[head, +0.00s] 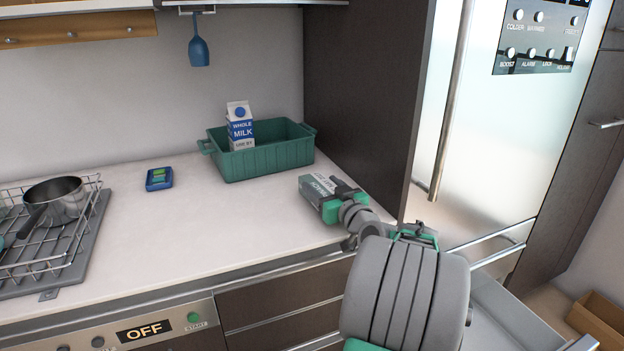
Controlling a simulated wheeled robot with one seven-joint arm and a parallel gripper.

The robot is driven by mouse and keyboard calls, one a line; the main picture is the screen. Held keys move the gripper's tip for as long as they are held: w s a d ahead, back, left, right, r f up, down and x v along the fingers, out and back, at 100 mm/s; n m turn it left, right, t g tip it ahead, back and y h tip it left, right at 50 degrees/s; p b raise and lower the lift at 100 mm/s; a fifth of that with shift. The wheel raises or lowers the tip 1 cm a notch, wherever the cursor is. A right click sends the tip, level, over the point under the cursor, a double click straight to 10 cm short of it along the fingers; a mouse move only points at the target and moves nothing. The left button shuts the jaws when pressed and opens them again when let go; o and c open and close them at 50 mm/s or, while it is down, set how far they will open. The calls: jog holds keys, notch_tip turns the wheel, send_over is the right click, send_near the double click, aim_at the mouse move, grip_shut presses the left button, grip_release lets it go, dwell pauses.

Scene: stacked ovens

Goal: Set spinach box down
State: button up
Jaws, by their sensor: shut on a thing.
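The spinach box (317,190) is a small pale box with a green band and dark lettering. It is at the right part of the white counter (225,231), in front of the green crate. My gripper (341,188) is shut on the spinach box at its right side. The box looks tilted, and I cannot tell whether it touches the counter. My arm comes in from the lower right and hides part of the counter's front edge.
A green crate (262,162) holds a milk carton (240,128). A small blue packet (159,179) lies to its left. A dish rack (50,240) with a pot (61,200) stands far left. A dark panel and a steel fridge (490,150) bound the right. The counter's middle is clear.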

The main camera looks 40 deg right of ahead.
jog(key=shift+d, duration=0.15)
jog(key=shift+s+r, duration=0.1)
jog(key=shift+s, duration=0.15)
jog(key=shift+w+f+b, duration=0.15)
jog(key=shift+f+b, duration=0.15)
jog(key=shift+b, duration=0.15)
jog(key=o, duration=1.7)
jog(key=shift+r+p, duration=0.25)
jog(key=shift+p, duration=0.4)
